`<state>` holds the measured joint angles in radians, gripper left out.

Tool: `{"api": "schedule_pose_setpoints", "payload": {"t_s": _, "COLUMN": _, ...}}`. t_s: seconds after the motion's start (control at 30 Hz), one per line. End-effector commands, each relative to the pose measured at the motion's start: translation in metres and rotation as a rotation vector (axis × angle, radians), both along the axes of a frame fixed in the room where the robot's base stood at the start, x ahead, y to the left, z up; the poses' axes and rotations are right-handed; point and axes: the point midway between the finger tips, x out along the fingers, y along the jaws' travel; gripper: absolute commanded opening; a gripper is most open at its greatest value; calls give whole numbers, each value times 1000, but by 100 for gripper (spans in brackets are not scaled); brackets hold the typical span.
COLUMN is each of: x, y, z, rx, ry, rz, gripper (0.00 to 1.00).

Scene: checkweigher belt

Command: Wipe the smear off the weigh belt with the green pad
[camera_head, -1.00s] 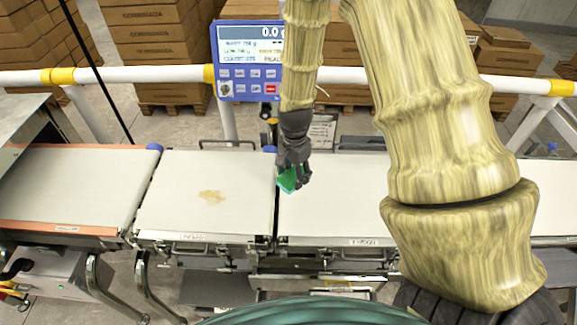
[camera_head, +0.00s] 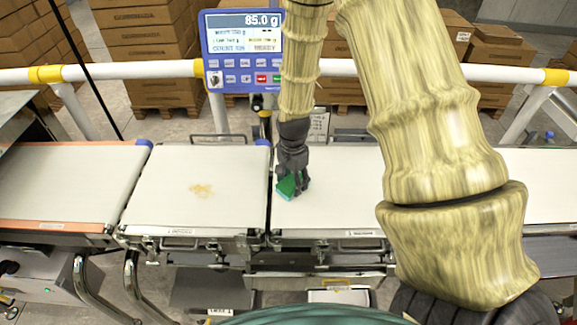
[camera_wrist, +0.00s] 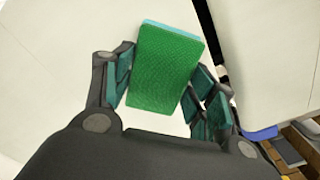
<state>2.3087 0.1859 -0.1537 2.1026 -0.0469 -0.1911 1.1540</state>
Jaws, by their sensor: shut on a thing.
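A pale tan-yellow smear (camera_head: 201,190) lies near the middle of the white weigh belt (camera_head: 160,205) in the head view. My gripper (camera_head: 292,182) is shut on the green pad (camera_head: 286,188). It is to the right of the smear, over the left end of the neighbouring white belt (camera_head: 340,215), just past the gap. I cannot tell whether the pad touches that belt. In the wrist view the pad (camera_wrist: 166,68) sits tilted between the fingers, its broad green face showing and a light blue layer at its edge. The smear is not visible there.
A blue display (camera_head: 245,50) reading 85.0 g stands behind the belts. A white rail (camera_head: 150,70) with yellow joints runs along the back. An orange-edged belt (camera_head: 65,185) is at the left. Stacked cartons (camera_head: 150,50) stand beyond the rail.

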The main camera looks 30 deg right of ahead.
Motion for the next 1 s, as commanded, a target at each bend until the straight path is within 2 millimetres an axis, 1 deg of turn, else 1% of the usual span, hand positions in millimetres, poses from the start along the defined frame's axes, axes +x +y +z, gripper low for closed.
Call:
{"api": "schedule_pose_setpoints", "payload": {"t_s": 0.03, "x": -1, "y": -3, "z": -5, "rx": 1, "ry": 1, "rz": 0, "gripper": 34}}
{"api": "schedule_pose_setpoints", "payload": {"t_s": 0.07, "x": 0, "y": -5, "z": -3, "rx": 0, "ry": -1, "rz": 1, "gripper": 34}}
{"api": "schedule_pose_setpoints", "payload": {"t_s": 0.13, "x": 0, "y": -9, "z": -6, "rx": 1, "ry": 0, "rz": 3, "gripper": 34}}
{"api": "schedule_pose_setpoints", "payload": {"t_s": 0.17, "x": 0, "y": -11, "z": -4, "rx": 0, "ry": -2, "rz": 4, "gripper": 35}}
{"api": "schedule_pose_setpoints", "payload": {"t_s": 0.23, "x": -1, "y": -15, "z": -5, "rx": 1, "ry": 0, "rz": 5, "gripper": 34}}
{"api": "schedule_pose_setpoints", "payload": {"t_s": 0.27, "x": 0, "y": -16, "z": -3, "rx": 0, "ry": -2, "rz": 6, "gripper": 35}}
{"api": "schedule_pose_setpoints", "payload": {"t_s": 0.3, "x": -1, "y": -16, "z": -6, "rx": 0, "ry": -2, "rz": 5, "gripper": 35}}
{"api": "schedule_pose_setpoints", "payload": {"t_s": 0.4, "x": -1, "y": -10, "z": 0, "rx": -1, "ry": 0, "rz": 5, "gripper": 35}}
{"api": "schedule_pose_setpoints", "payload": {"t_s": 0.47, "x": -1, "y": -7, "z": -3, "rx": -1, "ry": 1, "rz": 3, "gripper": 34}}
{"api": "schedule_pose_setpoints", "payload": {"t_s": 0.53, "x": 0, "y": -3, "z": 1, "rx": -1, "ry": 0, "rz": 1, "gripper": 35}}
{"api": "schedule_pose_setpoints", "payload": {"t_s": 0.6, "x": -1, "y": 1, "z": -3, "rx": 0, "ry": 2, "rz": -1, "gripper": 34}}
{"api": "schedule_pose_setpoints", "payload": {"t_s": 0.67, "x": 0, "y": 5, "z": 0, "rx": -1, "ry": 1, "rz": -3, "gripper": 35}}
{"api": "schedule_pose_setpoints", "payload": {"t_s": 0.73, "x": 0, "y": 9, "z": -4, "rx": -1, "ry": 1, "rz": -5, "gripper": 34}}
{"api": "schedule_pose_setpoints", "payload": {"t_s": 0.83, "x": 0, "y": 12, "z": 5, "rx": -1, "ry": 0, "rz": -7, "gripper": 34}}
{"api": "schedule_pose_setpoints", "payload": {"t_s": 0.87, "x": 1, "y": 12, "z": 10, "rx": -1, "ry": -2, "rz": -6, "gripper": 34}}
{"api": "schedule_pose_setpoints", "payload": {"t_s": 0.9, "x": 1, "y": 12, "z": 21, "rx": -1, "ry": -3, "rz": -6, "gripper": 34}}
{"api": "schedule_pose_setpoints", "payload": {"t_s": 0.93, "x": 1, "y": 12, "z": 27, "rx": 0, "ry": -3, "rz": -6, "gripper": 34}}
{"api": "schedule_pose_setpoints", "payload": {"t_s": 1.0, "x": 0, "y": 12, "z": 30, "rx": -1, "ry": -1, "rz": -6, "gripper": 34}}
